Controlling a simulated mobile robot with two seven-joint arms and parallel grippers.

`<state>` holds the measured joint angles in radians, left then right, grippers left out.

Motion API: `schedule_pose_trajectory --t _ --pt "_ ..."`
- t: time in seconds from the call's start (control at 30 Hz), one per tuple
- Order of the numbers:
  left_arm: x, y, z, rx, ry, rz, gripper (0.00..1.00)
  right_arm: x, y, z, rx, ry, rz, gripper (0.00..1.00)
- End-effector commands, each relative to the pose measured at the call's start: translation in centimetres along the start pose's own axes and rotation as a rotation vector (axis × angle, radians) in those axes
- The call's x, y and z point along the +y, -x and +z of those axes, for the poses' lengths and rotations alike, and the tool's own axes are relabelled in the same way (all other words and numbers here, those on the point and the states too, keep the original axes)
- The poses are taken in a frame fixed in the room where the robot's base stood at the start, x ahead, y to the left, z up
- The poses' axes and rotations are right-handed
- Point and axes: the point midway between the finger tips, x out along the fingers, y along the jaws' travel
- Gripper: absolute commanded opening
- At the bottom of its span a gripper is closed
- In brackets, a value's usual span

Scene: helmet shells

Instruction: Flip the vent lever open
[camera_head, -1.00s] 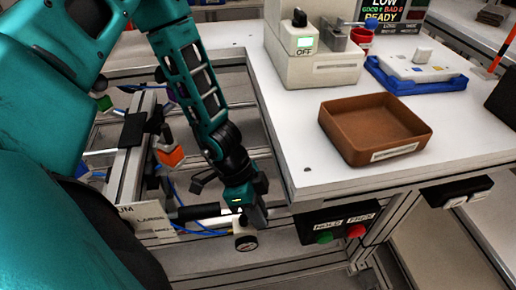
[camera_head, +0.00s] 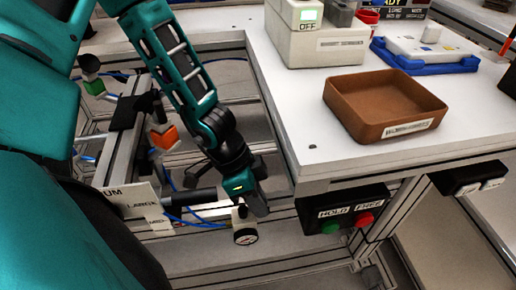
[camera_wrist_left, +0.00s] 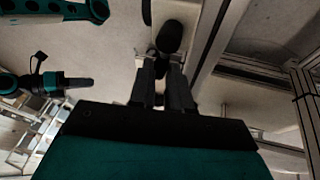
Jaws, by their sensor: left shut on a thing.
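My left gripper (camera_head: 257,203) points down beside the bench's left edge, at a small white fitting (camera_head: 238,213) above a round gauge (camera_head: 245,236). In the left wrist view its fingers (camera_wrist_left: 161,66) are closed together on a dark part that looks like the vent lever, with a black rounded end (camera_wrist_left: 170,37) showing just past the tips. The fingers hide most of the lever, so its exact angle cannot be told. A teal and black gripper, apparently my right one (camera_wrist_left: 75,83), shows at the left of that view, its jaw state unclear.
The white bench (camera_head: 300,130) bears a brown tray (camera_head: 385,105) near its front edge. A HOLD/FREE button box (camera_head: 343,210) hangs under it, close right of my left gripper. A black cylinder (camera_head: 190,198), orange part (camera_head: 163,137) and blue hoses stand left.

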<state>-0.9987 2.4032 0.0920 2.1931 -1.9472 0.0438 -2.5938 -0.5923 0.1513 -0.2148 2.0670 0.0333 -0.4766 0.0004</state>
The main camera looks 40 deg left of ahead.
Motion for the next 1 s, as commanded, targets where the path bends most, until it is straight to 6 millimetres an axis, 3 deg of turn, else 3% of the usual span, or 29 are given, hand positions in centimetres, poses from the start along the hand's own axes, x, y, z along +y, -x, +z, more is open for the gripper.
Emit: schedule_pose_trajectory --t 0.03,0.07,0.33,0.67,1.0 --pt "-0.1 0.0 0.0 0.000 0.003 -0.002 0.00 0.0 0.0 0.0 0.000 0.000 0.000 0.00" --pt "-0.1 0.0 0.0 0.000 0.002 -0.002 0.19 0.0 0.0 0.0 0.000 0.000 0.000 0.00" --pt "-0.1 0.0 0.0 -0.001 0.001 -0.001 0.43 0.0 0.0 0.0 0.000 0.000 0.000 0.00" --pt "0.0 0.7 -0.1 -0.001 -0.001 -0.001 0.43 0.0 0.4 -0.5 0.000 0.000 0.000 0.00" --pt "0.0 7.2 -0.4 -0.002 -0.004 -0.005 0.43 -0.2 2.9 -4.3 0.001 0.000 0.000 0.00"
